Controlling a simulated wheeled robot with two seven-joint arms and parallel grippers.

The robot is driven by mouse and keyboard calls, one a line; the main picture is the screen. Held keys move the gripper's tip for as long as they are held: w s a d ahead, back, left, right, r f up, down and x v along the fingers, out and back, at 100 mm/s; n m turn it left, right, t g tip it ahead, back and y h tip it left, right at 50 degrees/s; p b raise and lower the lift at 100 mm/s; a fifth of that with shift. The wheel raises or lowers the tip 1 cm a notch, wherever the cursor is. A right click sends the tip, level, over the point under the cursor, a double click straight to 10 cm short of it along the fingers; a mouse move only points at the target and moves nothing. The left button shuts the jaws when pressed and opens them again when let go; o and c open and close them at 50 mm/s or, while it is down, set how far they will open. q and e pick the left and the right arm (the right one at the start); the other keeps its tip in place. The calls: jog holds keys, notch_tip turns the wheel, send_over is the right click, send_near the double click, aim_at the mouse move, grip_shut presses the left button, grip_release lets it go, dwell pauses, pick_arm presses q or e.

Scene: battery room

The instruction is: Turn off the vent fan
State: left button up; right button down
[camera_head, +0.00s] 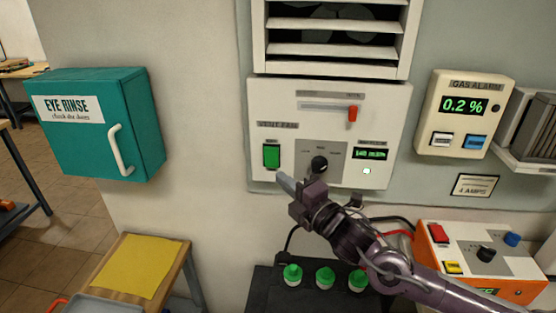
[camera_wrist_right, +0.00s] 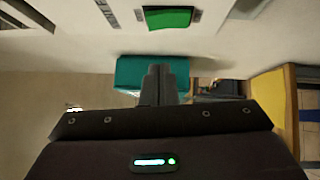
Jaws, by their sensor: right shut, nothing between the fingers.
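The vent fan panel (camera_head: 330,92) is a white box on the wall under a louvred vent (camera_head: 335,38). It has a green lit rocker switch (camera_head: 271,156) at lower left, a black knob (camera_head: 319,164), a red slider handle (camera_head: 352,114) and a small display (camera_head: 370,154) with green text. My right gripper (camera_head: 286,184) is shut and empty, just below and slightly right of the green switch, apparently not touching it. In the right wrist view the closed fingers (camera_wrist_right: 160,84) show below the green switch (camera_wrist_right: 168,18). My left gripper is not in view.
A gas alarm (camera_head: 464,112) reading 0.2 % is right of the panel. A teal eye rinse cabinet (camera_head: 95,120) is at left. Below are green-capped bottles (camera_head: 325,277), an orange control box (camera_head: 480,262) and a table with a yellow sheet (camera_head: 130,265).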

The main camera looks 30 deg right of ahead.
aim_at(269, 153)
jog(key=w+p, duration=0.1)
jog(key=w, duration=0.3)
jog(key=w+d+r+p, duration=0.1)
jog(key=w, duration=0.1)
jog(key=shift+r+p, duration=0.1)
jog(key=shift+p, duration=0.25)
jog(key=shift+w+d, duration=0.35)
jog(key=shift+w, duration=0.05)
jog(key=shift+w+d, duration=0.2)
